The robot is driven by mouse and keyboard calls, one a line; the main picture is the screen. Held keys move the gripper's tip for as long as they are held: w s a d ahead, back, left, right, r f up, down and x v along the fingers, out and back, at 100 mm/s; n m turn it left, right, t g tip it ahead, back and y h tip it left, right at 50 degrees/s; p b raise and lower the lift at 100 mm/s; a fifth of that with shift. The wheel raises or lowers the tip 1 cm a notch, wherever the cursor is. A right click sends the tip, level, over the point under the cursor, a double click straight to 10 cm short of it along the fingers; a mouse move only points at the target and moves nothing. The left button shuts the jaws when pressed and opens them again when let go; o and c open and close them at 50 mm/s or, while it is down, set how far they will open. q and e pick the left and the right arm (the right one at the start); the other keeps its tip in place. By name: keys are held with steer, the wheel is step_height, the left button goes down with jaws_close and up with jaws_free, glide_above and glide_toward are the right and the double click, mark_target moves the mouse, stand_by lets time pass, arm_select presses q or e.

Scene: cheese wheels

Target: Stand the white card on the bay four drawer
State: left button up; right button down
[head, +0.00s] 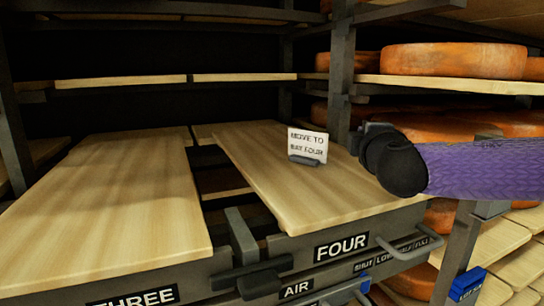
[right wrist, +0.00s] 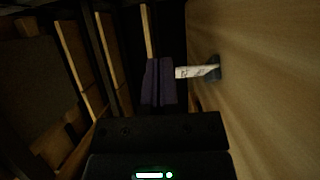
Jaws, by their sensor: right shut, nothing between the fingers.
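The white card (head: 307,145) reads "MOVE TO BAY FOUR" and stands upright in a small dark foot (head: 304,160). It rests on the wooden board (head: 300,190) of the drawer labelled FOUR (head: 341,247), near the board's right side. In the right wrist view the card (right wrist: 195,72) shows nearly edge-on beside the fingers. My right gripper (right wrist: 158,82) is shut and empty, apart from the card. In the head view my right gripper (head: 368,138) is to the right of the card, its fingertips hard to make out. My left gripper is not in view.
Drawer THREE's board (head: 110,205) is at left, with a dark gap between the boards. Orange cheese wheels (head: 455,61) sit on the right shelves behind my arm. A grey post (head: 341,70) stands behind the card. A drawer handle (head: 412,250) juts out at the front.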

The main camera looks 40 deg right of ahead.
glide_above(284, 158)
steer(key=shift+a+r, duration=0.15)
steer(key=shift+a, duration=0.05)
steer(key=shift+w+a+f, duration=0.15)
steer(key=shift+w+f, duration=0.45)
steer(key=shift+w, duration=0.05)
step_height(284, 158, down, 4)
steer(key=shift+s+f+b, duration=0.15)
steer(key=shift+b, duration=0.2)
steer(key=shift+s, duration=0.55)
steer(key=shift+d, duration=0.25)
